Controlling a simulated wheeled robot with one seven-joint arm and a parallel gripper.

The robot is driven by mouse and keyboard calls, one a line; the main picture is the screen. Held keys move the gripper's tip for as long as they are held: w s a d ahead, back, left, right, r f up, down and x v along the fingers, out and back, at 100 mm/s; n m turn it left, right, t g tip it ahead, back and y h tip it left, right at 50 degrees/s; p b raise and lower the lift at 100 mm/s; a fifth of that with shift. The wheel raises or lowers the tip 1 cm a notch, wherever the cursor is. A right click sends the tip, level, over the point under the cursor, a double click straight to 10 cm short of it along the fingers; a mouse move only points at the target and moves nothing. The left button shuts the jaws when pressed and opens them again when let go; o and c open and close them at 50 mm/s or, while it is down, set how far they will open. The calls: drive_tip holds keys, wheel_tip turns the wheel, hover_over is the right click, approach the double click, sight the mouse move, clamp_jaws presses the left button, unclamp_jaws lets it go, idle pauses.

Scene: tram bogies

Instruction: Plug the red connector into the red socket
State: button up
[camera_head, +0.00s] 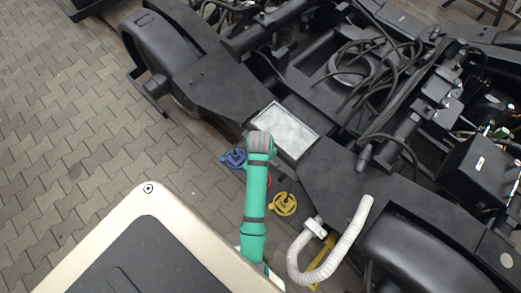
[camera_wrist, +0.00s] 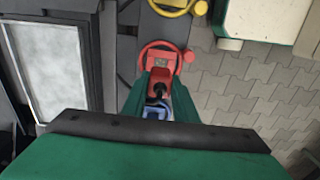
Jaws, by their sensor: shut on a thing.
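My gripper (camera_wrist: 160,86) points down and away in the wrist view, its green fingers closed on the red connector (camera_wrist: 161,75), a red block with a dark middle. The red socket (camera_wrist: 160,47), with a round red ring and a small knob, lies right at the connector. The connector overlaps the ring in the picture; I cannot tell whether it is seated. In the head view, the red socket (camera_head: 269,181) is mostly hidden by my green arm, and my gripper is hidden too.
A blue socket (camera_head: 233,158) and a yellow socket (camera_head: 284,204) flank the red one; blue (camera_wrist: 155,112) also shows below my fingers. A pale panel (camera_head: 284,131) sits on the dark bogie frame. A white corrugated hose (camera_head: 326,272) curves at right. Paving lies at left.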

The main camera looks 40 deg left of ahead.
drive_tip(key=shift+f, duration=1.8)
drive_tip(key=shift+s+a+f, duration=0.1)
drive_tip(key=shift+s+f, duration=0.05)
drive_tip(key=shift+f, duration=0.9)
drive_tip(key=shift+w, duration=0.2)
drive_tip(key=shift+d, duration=0.25)
drive_tip(key=shift+s+a, duration=0.25)
drive_tip(key=shift+s, duration=0.05)
drive_tip(key=shift+w+d, duration=0.15)
drive_tip(key=shift+w, duration=0.2)
